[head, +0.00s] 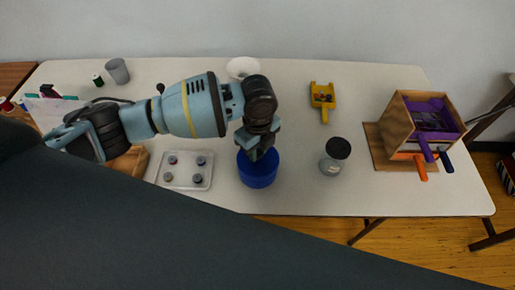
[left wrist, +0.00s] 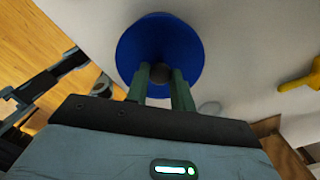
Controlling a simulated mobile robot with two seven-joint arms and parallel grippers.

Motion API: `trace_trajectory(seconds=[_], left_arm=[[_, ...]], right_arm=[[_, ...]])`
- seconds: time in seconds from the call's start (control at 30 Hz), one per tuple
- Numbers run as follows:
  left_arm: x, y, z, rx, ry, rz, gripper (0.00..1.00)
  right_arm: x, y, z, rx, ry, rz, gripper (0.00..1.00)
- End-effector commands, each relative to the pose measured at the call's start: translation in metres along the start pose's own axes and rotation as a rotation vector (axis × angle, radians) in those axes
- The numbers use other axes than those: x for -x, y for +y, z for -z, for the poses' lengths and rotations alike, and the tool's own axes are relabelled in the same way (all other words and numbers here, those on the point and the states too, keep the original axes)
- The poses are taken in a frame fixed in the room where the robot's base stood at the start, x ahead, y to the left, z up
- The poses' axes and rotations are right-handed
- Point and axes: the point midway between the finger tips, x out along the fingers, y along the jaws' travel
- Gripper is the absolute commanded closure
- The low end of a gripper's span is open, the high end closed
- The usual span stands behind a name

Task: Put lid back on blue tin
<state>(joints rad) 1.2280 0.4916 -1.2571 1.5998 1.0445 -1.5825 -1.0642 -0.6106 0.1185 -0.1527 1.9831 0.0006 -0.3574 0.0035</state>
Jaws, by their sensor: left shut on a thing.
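The blue tin (head: 258,175) stands upright near the front edge of the table, left of its middle. My left gripper (head: 257,152) reaches down onto its top from above. In the left wrist view, the blue round lid (left wrist: 150,35) has a dark grey knob (left wrist: 160,73), and the green fingers of my left gripper (left wrist: 160,82) are shut on that knob. The lid is at or just over the tin's top; the gripper hides part of the rim, so I cannot tell whether it sits fully down. My right gripper does not show.
A clear tray (head: 186,183) with several small round pieces lies left of the tin. A grey jar with a black top (head: 335,156) stands right of it. Further off are a yellow scoop (head: 323,97), a white bowl (head: 241,67) and a wooden box (head: 394,130) with tools.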

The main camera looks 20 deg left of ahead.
Motion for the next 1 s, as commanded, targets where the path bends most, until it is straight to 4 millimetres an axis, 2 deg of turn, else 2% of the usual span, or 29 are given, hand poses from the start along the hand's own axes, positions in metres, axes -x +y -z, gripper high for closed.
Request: trace_trajectory(seconds=[1.0], left_arm=[[0.0006,-0.0002,-0.0003,0.001,0.0,0.0,0.98]], right_arm=[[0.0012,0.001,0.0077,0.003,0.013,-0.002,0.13]])
